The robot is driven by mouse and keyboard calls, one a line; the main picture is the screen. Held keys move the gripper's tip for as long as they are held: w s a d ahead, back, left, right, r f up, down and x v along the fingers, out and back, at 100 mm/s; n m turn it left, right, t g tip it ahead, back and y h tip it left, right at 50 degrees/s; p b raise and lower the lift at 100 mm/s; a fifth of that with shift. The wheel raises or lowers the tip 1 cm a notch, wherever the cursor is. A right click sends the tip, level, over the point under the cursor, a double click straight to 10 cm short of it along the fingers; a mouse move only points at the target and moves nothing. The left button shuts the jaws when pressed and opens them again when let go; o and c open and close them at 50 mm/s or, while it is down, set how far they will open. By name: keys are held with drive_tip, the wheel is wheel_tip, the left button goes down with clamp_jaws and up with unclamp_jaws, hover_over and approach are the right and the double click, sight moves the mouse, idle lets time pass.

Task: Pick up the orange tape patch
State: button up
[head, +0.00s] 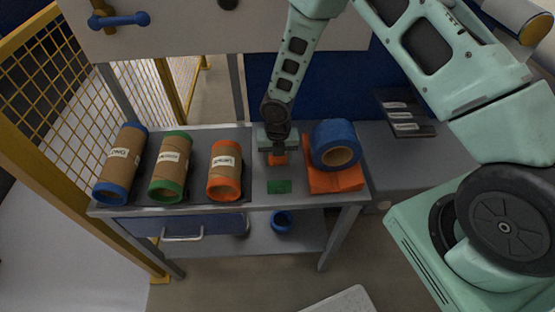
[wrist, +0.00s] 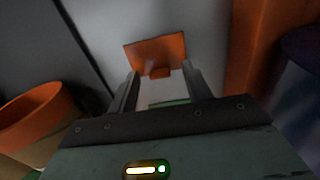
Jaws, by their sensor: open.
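The orange tape patch (head: 277,159) lies on the grey table, partly hidden behind my gripper in the head view. In the wrist view the orange patch (wrist: 156,52) lies just beyond the fingertips, with a small tab on its near edge. My gripper (wrist: 160,84) is open, with its two fingers apart and nothing between them but bare table and part of a green patch. In the head view my gripper (head: 278,150) points down over the patch. I cannot tell whether the fingers touch it.
A green patch (head: 279,187) lies nearer the table's front edge. Three cardboard rollers with blue (head: 121,165), green (head: 170,168) and orange (head: 225,171) ends lie to the left. A blue roll (head: 335,134) rests on an orange block (head: 337,181) close on the right.

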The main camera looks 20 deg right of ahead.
sight(278, 161)
drive_tip(key=c, duration=0.9)
drive_tip(key=shift+o, duration=0.2)
drive_tip(key=shift+r, duration=0.15)
wheel_tip(278, 161, up, 10)
drive_tip(key=b, duration=0.1)
